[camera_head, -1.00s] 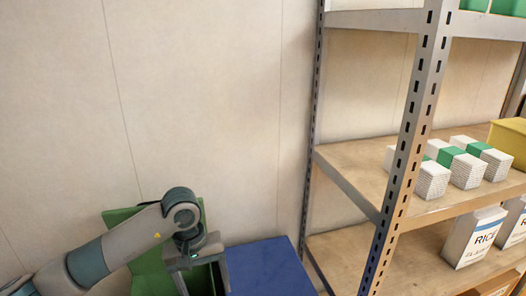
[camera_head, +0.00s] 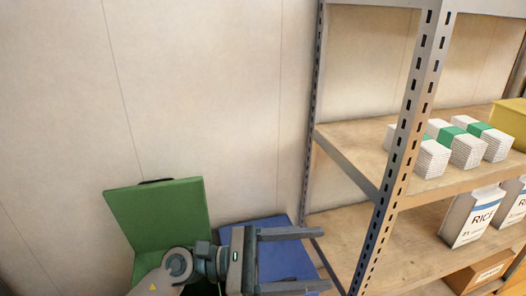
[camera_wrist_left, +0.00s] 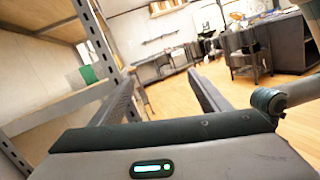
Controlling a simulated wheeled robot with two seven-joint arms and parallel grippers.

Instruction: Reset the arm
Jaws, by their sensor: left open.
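My left gripper (camera_head: 322,262) is open and empty at the bottom of the head view, its two fingers pointing right toward the shelf rack. It is in front of a blue panel (camera_head: 268,238) and to the right of a green open lid (camera_head: 160,218). In the left wrist view its two fingers (camera_wrist_left: 165,98) stand apart with nothing between them. My right gripper is not in view.
A metal shelf rack (camera_head: 388,180) stands to the right of my left gripper. It holds white-and-green packs (camera_head: 468,150), rice bags (camera_head: 468,215), a yellow bin (camera_head: 509,119) and a cardboard box (camera_head: 485,270). The wrist view shows open wooden floor (camera_wrist_left: 200,100) and a chair (camera_wrist_left: 247,52).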

